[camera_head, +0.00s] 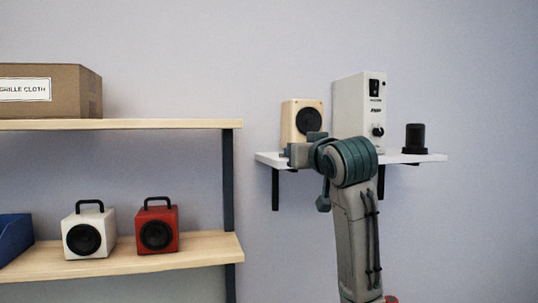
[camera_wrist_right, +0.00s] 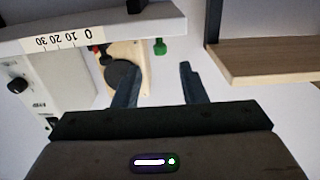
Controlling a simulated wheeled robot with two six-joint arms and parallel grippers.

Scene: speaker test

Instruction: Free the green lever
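A small green lever (camera_wrist_right: 160,46) shows in the right wrist view, beside the cream speaker (camera_wrist_right: 128,70); I cannot tell how it is held. In the head view the cream speaker (camera_head: 302,121) stands on the white wall shelf (camera_head: 412,158), and the lever cannot be made out. My right gripper (camera_wrist_right: 158,78) is open and empty, its fingers apart, with the lever beyond the gap between the fingertips. In the head view my right arm hides most of this gripper in front of the shelf. My left gripper is not in view.
A white amplifier box (camera_head: 360,110) and a black cylinder (camera_head: 414,138) stand on the wall shelf. A wooden rack (camera_head: 170,124) at left holds a carton (camera_head: 75,92), a white speaker (camera_head: 88,232), a red speaker (camera_head: 157,228) and a blue bin (camera_head: 14,235).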

